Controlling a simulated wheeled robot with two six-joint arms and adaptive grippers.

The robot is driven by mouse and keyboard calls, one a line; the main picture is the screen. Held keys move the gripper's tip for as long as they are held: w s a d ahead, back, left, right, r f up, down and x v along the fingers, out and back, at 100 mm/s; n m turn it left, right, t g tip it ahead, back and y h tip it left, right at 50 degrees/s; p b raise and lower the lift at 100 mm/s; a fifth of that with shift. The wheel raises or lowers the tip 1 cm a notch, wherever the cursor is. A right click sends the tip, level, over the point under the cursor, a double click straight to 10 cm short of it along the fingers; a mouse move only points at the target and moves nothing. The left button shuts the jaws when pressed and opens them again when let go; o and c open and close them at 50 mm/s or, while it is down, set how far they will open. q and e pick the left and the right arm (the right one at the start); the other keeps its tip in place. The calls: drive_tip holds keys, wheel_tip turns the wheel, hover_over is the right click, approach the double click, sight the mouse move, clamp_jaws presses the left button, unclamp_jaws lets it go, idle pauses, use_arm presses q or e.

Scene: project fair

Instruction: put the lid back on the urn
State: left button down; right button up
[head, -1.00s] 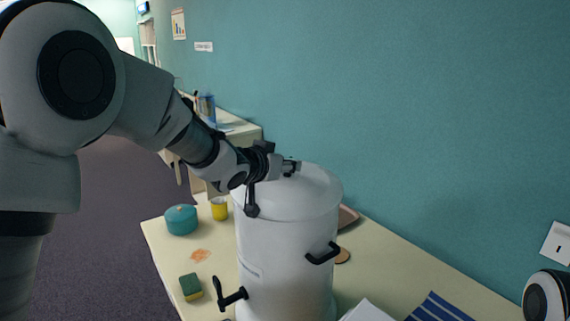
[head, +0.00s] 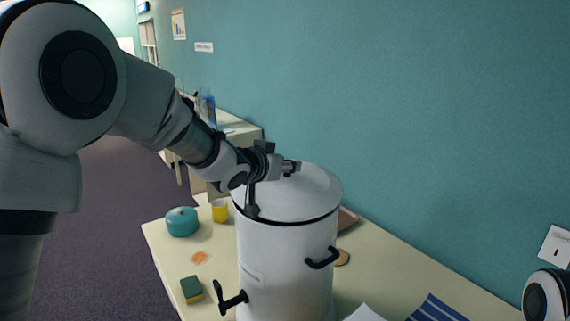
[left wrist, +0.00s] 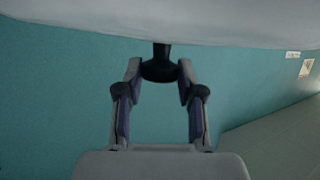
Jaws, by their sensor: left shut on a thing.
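The white urn (head: 285,265) stands on the table with a black tap (head: 231,299) and a black side handle (head: 323,258). The pale domed lid (head: 318,190) is over its top, roughly centred and level. A thin dark band runs between lid edge and urn wall at the front; I cannot tell whether it is a gap or a dark rim. My left gripper (head: 291,167) is over the lid's middle, shut on its black knob. The left wrist view shows the knob (left wrist: 160,68) between both fingers, with the lid (left wrist: 170,22) beyond.
The cream table (head: 410,276) also holds a teal pot (head: 181,223), a yellow cup (head: 220,212), a sponge (head: 191,290) and a striped blue cloth (head: 438,309). A pinkish tray (head: 347,218) is partly hidden behind the urn. The teal wall (head: 430,120) runs close behind.

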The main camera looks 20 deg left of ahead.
use_arm(q)
drive_tip(key=shift+r, duration=0.1)
drive_tip(key=shift+f+b, duration=0.55)
drive_tip(key=shift+f, duration=0.35)
idle(0.3)
drive_tip(key=shift+w+r, duration=0.1)
drive_tip(key=shift+r, duration=0.1)
drive_tip(key=shift+r+p, duration=0.7)
drive_tip(key=shift+p, duration=0.15)
drive_tip(key=shift+f+b, duration=0.65)
drive_tip(key=shift+f, duration=0.2)
drive_tip(key=c, duration=1)
unclamp_jaws()
drive_tip(key=shift+s, duration=0.2)
